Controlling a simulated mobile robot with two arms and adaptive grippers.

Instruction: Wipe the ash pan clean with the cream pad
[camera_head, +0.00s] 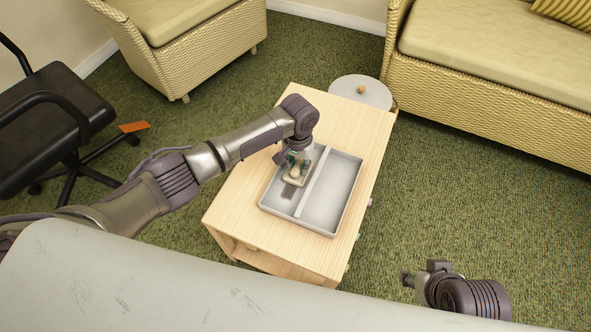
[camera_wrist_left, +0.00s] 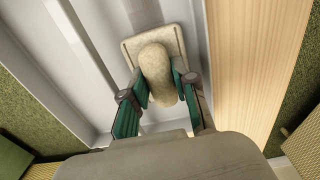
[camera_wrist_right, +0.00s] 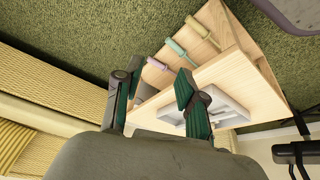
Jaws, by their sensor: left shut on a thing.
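The grey ash pan (camera_head: 325,204) lies on the wooden table, split by a divider into a left and a right compartment. A dark smudge (camera_head: 289,191) shows on the left compartment's floor; the right compartment looks clean. The cream pad (camera_head: 295,181) is in the left compartment, just behind the smudge. My left gripper (camera_head: 299,161) is shut on the pad's rounded grip, as the left wrist view shows with the cream pad (camera_wrist_left: 135,45) between the fingers (camera_wrist_left: 160,92). Whether the pad touches the floor is hard to tell. My right gripper (camera_head: 408,281) is open and empty, right of the table.
Bare wood of the table (camera_head: 240,197) surrounds the pan. Pink (camera_wrist_right: 157,63), teal (camera_wrist_right: 176,47) and yellow (camera_wrist_right: 200,28) handles stick out at the table's side. A round white table (camera_head: 362,92) stands behind, a black chair (camera_head: 60,120) at left, and wicker sofas behind.

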